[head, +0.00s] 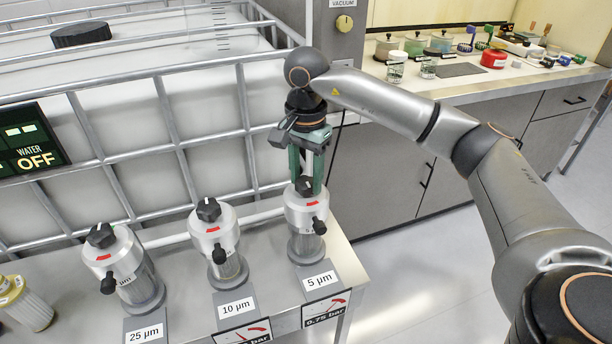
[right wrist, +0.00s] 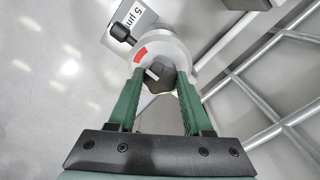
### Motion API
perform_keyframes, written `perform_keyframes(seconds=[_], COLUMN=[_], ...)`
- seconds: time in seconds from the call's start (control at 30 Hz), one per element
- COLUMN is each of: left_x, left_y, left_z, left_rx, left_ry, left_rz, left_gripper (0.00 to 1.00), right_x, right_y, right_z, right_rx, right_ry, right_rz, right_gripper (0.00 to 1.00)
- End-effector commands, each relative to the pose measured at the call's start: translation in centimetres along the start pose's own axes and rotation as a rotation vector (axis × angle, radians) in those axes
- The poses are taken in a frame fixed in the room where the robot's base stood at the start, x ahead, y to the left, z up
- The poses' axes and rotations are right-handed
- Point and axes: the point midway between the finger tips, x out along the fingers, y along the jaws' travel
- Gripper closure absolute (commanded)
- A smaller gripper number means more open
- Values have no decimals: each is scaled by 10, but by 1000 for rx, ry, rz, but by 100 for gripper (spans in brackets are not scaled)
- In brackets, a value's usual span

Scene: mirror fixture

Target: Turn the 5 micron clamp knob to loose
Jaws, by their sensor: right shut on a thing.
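The 5 micron filter housing (head: 306,215) stands at the right end of the bench, behind its "5 µm" label (head: 319,281). Its black clamp knob (head: 304,186) sits on top of the silver head. My right gripper (head: 306,178) comes down from above with its green fingers on either side of this knob. In the right wrist view the knob (right wrist: 160,78) is between the fingertips, with a white mark on it. A red patch (right wrist: 140,55) shows on the head beside it. The fingers are shut on the knob. My left gripper is not in view.
The 10 micron housing (head: 215,240) and 25 micron housing (head: 120,265) stand to the left, each with a black knob. A metal cage (head: 178,145) around a white tank is close behind. A pressure sign (head: 326,310) hangs at the bench's front edge. Floor at right is clear.

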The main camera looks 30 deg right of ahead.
Motion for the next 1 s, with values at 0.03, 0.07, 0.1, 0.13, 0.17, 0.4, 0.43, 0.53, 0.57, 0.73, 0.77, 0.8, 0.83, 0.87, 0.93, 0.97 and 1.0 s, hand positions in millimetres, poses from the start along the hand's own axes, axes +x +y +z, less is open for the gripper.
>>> perform_keyframes(seconds=[0.03,0.07,0.1,0.13,0.17,0.4,0.43,0.53,0.57,0.73,0.77,0.8,0.83,0.87,0.93,0.97,1.0], left_x=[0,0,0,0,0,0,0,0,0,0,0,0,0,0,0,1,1], left_y=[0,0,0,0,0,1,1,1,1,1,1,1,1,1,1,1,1], left_z=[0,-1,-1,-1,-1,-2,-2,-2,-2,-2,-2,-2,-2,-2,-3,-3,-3], left_rx=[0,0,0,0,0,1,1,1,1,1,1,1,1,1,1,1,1], left_ry=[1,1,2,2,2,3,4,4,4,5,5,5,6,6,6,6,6], left_rz=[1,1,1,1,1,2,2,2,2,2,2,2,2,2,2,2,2], left_gripper=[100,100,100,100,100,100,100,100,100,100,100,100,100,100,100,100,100], right_x=[0,0,0,0,0,0,0,0,0,0,0,0,0,0,0,0,0], right_y=[0,0,0,0,0,0,0,0,0,0,0,0,0,0,0,0,0], right_z=[0,0,0,0,0,0,0,0,0,0,0,0,0,0,0,0,0], right_rx=[-12,-18,-25,-30,-34,-44,-44,-44,-44,-43,-43,-43,-43,-43,-42,-42,-42], right_ry=[1,1,1,1,1,1,1,1,1,1,1,1,1,1,0,0,0], right_rz=[0,0,0,0,0,0,0,0,0,0,0,0,0,0,0,0,0], right_gripper=[100,100,100,100,100,100,100,100,100,37,33,29,26,22,20,20,20])
